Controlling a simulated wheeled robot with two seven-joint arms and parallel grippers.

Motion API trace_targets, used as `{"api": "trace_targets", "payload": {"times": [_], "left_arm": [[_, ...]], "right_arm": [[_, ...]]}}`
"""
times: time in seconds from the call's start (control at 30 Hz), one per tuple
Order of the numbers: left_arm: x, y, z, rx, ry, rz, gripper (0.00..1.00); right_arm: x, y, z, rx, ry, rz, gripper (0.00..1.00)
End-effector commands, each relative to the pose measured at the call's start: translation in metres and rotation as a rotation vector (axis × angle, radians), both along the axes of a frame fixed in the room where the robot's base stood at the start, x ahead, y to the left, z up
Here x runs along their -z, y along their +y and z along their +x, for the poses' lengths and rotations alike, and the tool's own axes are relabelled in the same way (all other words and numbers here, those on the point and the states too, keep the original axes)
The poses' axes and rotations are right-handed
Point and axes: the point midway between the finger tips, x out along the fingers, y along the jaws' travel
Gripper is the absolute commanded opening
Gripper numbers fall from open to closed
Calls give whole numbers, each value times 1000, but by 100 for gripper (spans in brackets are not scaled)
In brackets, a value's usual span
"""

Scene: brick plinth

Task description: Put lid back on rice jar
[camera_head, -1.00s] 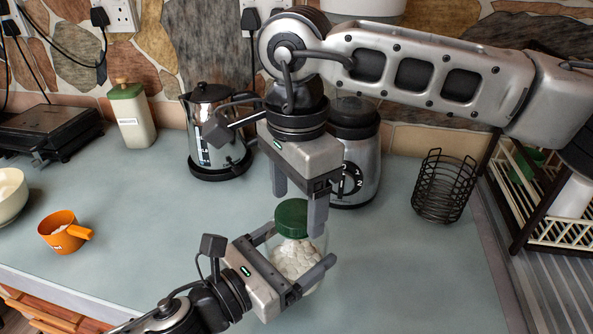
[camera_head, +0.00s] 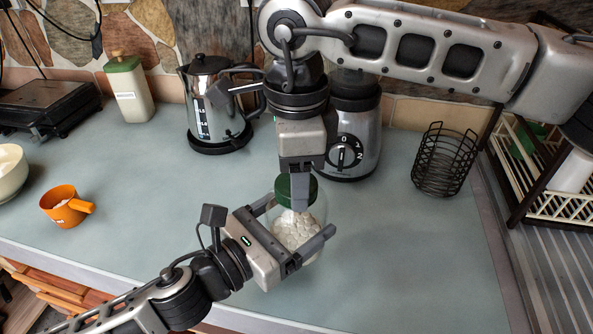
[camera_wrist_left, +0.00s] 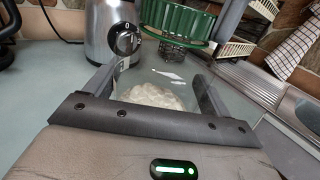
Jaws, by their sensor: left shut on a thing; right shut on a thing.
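The rice jar (camera_head: 297,238) is clear glass with white rice inside, upright on the counter; the rice also shows in the left wrist view (camera_wrist_left: 153,96). My left gripper (camera_head: 290,230) is shut on the jar, one finger on each side. The green lid (camera_head: 283,194) is at the top of the jar, with my right gripper (camera_head: 299,192) shut on it from above. The ribbed lid also shows at the top of the left wrist view (camera_wrist_left: 178,22). I cannot tell whether the lid is seated on the rim.
A blender (camera_head: 352,140) and a kettle (camera_head: 205,110) stand behind the jar. A black wire basket (camera_head: 444,160) and a dish rack (camera_head: 548,190) are to the right. An orange cup (camera_head: 62,207) is at the left. The counter between cup and jar is clear.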

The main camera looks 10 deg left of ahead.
Motion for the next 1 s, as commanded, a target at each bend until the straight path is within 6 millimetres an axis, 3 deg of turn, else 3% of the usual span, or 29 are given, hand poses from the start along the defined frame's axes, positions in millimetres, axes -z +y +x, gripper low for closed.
{"api": "trace_targets", "payload": {"times": [0.13,0.27,0.3,0.37,0.73,1.0], "left_arm": [[-2,-1,0,3,-5,-2,19],[-2,-1,0,3,-5,-2,19],[-2,-1,0,3,-5,-2,19],[-2,-1,0,3,-5,-2,19],[-2,-1,0,2,-5,-2,19],[-2,0,0,2,-4,-2,19]], "right_arm": [[0,0,0,270,-1,0,25],[0,0,0,255,0,1,25],[0,0,0,254,-1,2,57],[0,0,0,254,-1,2,74],[-5,0,0,252,-2,1,74],[-38,0,1,252,-4,1,74]]}}
